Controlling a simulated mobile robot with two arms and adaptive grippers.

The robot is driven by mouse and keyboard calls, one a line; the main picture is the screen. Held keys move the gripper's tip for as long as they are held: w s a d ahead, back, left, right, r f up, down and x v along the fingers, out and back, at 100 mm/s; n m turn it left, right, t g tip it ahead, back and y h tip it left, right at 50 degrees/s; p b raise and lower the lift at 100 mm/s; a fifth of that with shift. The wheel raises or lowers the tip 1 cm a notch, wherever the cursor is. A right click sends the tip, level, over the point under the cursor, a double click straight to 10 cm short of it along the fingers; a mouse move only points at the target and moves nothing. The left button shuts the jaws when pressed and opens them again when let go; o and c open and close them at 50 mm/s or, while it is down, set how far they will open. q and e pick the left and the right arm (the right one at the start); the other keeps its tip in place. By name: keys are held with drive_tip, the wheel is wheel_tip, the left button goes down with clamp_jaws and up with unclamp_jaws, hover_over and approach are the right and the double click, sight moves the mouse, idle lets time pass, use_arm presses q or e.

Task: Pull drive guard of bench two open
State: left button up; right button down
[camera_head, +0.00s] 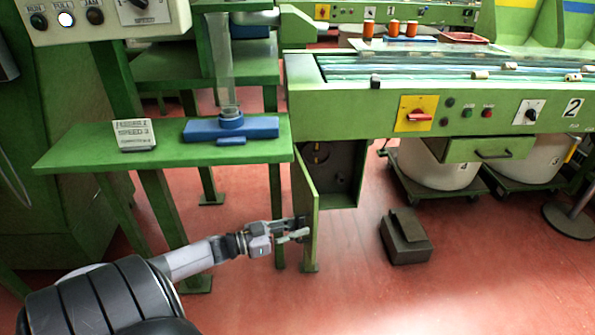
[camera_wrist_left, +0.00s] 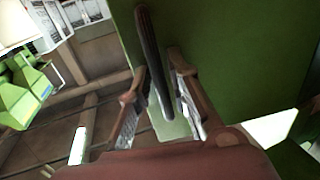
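The drive guard (camera_head: 310,199) of bench two is a green panel standing swung out from the dark drive compartment (camera_head: 333,170), whose inside shows under the bench (camera_head: 380,121) marked 2. In the left wrist view the green panel (camera_wrist_left: 245,55) fills the right side, with a dark upright bar handle (camera_wrist_left: 150,50) on it. My left gripper (camera_head: 303,229) is at the guard's left face, low down. In the left wrist view its two fingers (camera_wrist_left: 160,85) stand apart on either side of the handle, with narrow gaps showing. My right gripper is not in view.
A dark stepped block (camera_head: 406,240) sits on the red floor right of the guard. A green table (camera_head: 75,148) with a blue fixture (camera_head: 253,127) stands left of it. White bins (camera_head: 430,163) on dollies stand under the bench. Floor in front is clear.

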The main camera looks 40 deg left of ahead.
use_arm(q)
drive_tip(key=v, duration=1.2)
drive_tip(key=shift+w+d+f, duration=0.1)
